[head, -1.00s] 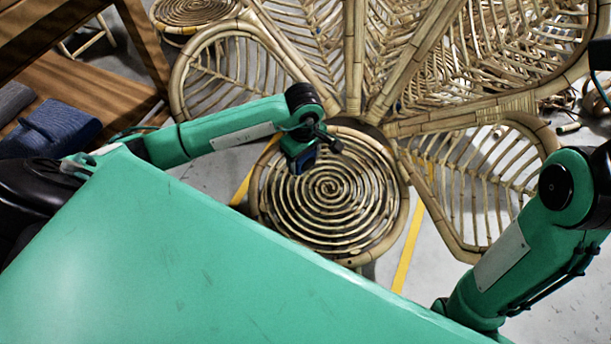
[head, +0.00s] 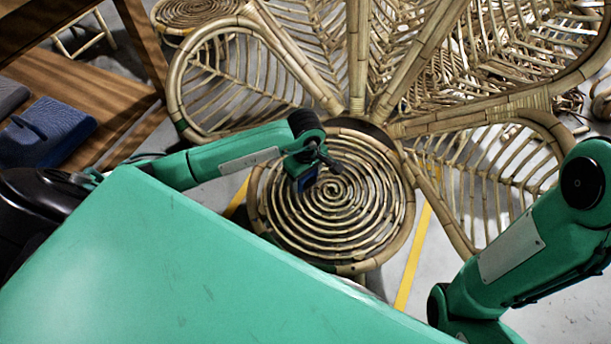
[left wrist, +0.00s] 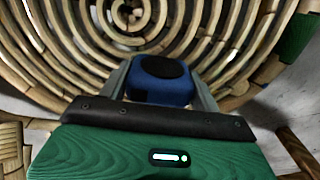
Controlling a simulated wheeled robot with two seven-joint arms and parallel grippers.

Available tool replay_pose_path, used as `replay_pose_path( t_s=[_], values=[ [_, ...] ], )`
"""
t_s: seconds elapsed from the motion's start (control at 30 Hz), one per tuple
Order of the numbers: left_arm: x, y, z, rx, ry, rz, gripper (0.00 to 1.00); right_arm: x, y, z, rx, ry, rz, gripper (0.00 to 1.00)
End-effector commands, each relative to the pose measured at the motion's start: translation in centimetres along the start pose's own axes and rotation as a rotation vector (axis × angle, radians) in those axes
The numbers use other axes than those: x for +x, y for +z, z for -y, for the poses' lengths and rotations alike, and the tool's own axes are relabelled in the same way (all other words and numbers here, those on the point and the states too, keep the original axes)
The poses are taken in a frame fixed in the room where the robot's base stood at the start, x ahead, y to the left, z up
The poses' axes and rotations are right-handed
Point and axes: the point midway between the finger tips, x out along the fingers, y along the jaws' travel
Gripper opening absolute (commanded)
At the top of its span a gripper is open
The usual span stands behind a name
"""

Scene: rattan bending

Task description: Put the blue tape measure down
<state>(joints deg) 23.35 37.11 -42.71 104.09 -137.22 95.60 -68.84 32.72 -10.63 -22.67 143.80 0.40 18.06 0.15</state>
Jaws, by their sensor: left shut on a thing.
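The blue tape measure (left wrist: 160,82) with a dark round face is between the two fingers of my left gripper (left wrist: 160,75) in the left wrist view. The left gripper is shut on it. In the head view the tape measure (head: 308,180) shows small, under the left gripper (head: 310,172), over the left part of the round spiral rattan seat (head: 350,262). I cannot tell whether the tape measure touches the seat. My right arm comes in at the right of the head view, but its gripper is out of view.
Large rattan petal panels (head: 225,85) surround the seat at the back and right. A wooden bench (head: 90,85) with a blue object (head: 45,135) stands at the left. A yellow floor line (head: 412,255) runs beside the seat. Much of the seat's spiral is clear.

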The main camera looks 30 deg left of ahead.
Motion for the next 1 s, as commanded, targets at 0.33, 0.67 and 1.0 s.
replay_pose_path(
  t_s=[0.33,0.67,1.0],
  values=[
    [0.1,0.0,0.0,0.000,0.000,0.000,0.85,-0.1,0.0,0.0,0.000,0.000,0.000,0.36],
    [-2.6,-0.2,0.0,-0.001,0.001,-0.003,0.85,1.4,0.5,-0.3,0.004,0.004,-0.001,0.36],
    [-9.1,-0.1,0.0,0.001,0.001,-0.001,0.85,1.2,1.9,-0.5,-0.015,-0.024,0.062,0.36]
  ],
)
